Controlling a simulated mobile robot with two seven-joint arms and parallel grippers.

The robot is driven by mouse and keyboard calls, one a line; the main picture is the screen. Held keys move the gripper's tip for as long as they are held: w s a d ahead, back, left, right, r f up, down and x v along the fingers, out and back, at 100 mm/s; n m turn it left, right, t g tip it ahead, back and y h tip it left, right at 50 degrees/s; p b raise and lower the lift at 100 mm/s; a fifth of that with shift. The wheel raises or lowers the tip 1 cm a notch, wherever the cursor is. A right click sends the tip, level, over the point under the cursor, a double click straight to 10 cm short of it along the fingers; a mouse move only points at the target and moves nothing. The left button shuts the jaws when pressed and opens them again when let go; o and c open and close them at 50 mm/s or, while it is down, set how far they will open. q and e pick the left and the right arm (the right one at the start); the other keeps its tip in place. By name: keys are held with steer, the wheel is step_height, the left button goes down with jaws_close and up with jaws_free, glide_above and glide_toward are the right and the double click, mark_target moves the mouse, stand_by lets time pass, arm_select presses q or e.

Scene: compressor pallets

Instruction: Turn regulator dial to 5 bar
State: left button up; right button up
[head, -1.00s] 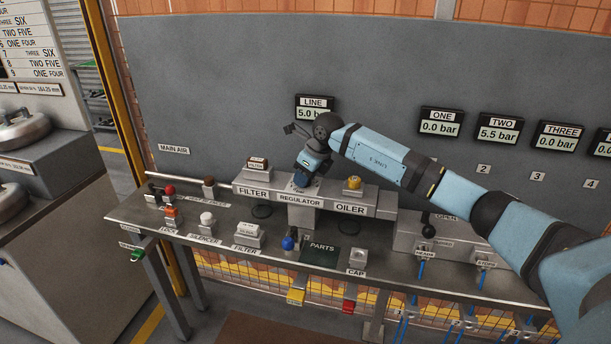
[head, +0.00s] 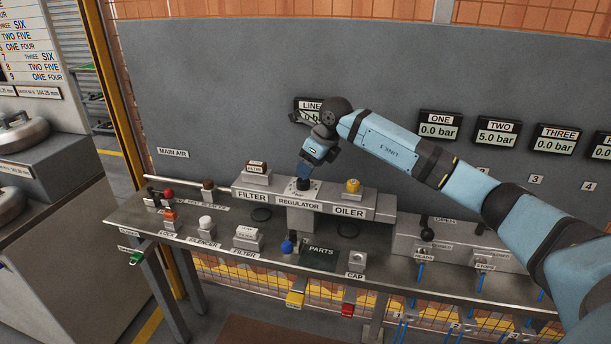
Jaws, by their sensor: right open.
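The regulator (head: 299,204) sits in the middle of the raised grey block on the bench, between the filter and the oiler. Its dark dial (head: 303,184) stands on a pale scale plate; the scale marks are too small to read. My right gripper (head: 305,175) points down just over the dial, its fingers too small to show clearly. Whether it touches the dial, I cannot tell. The LINE display (head: 309,104) is partly hidden behind my right wrist, so its reading is unclear. My left gripper is not in view.
The filter (head: 252,196) is left of the regulator and the oiler (head: 350,210), with a yellow knob, is right. The TWO display (head: 497,132) reads 5.0 bar; ONE (head: 439,126) and THREE (head: 556,139) read 0.0 bar. Small labelled parts stand along the bench front.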

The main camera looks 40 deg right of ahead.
steer(key=v, duration=0.8)
steer(key=shift+r, duration=0.3)
